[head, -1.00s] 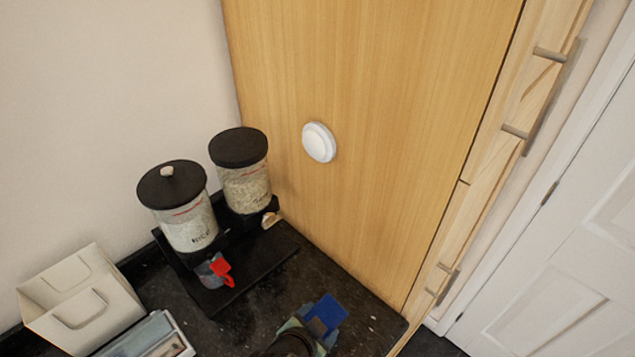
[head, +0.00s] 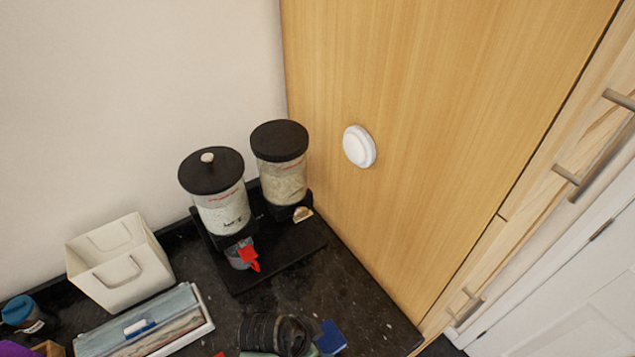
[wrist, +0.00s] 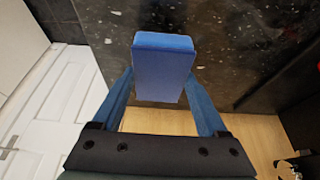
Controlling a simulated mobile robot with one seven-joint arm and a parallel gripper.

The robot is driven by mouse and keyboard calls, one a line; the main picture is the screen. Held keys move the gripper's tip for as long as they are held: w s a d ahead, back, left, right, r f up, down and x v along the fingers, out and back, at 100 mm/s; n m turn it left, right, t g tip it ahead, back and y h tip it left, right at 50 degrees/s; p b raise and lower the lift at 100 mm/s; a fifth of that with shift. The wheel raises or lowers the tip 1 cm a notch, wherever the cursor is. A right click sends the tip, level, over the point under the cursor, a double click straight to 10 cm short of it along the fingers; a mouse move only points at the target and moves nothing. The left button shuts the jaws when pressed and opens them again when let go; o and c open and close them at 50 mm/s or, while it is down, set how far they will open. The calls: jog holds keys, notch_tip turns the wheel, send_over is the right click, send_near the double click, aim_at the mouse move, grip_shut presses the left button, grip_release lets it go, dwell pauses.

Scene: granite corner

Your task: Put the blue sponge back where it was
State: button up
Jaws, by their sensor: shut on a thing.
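The blue sponge (wrist: 163,66) is a plain block held between the two blue fingers of my gripper (wrist: 160,88) in the wrist view. The fingers are shut on its sides and its far end sticks out past them. In the head view the sponge (head: 331,337) shows low in the picture, over the front right part of the dark counter (head: 362,305). My wrist hides part of the gripper there. I cannot tell whether the sponge touches the counter.
Two dispensers with black lids (head: 220,190) (head: 280,165) stand on a black base beside the wooden panel (head: 420,120). A cream holder (head: 120,265) and a tray (head: 150,325) are at left. A white button (head: 358,146) is on the panel.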

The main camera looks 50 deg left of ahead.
jog(key=shift+f, duration=1.9)
jog(key=o, duration=1.4)
jog(key=shift+c, duration=0.2)
jog(key=v, duration=1.2)
jog(key=shift+r, duration=0.1)
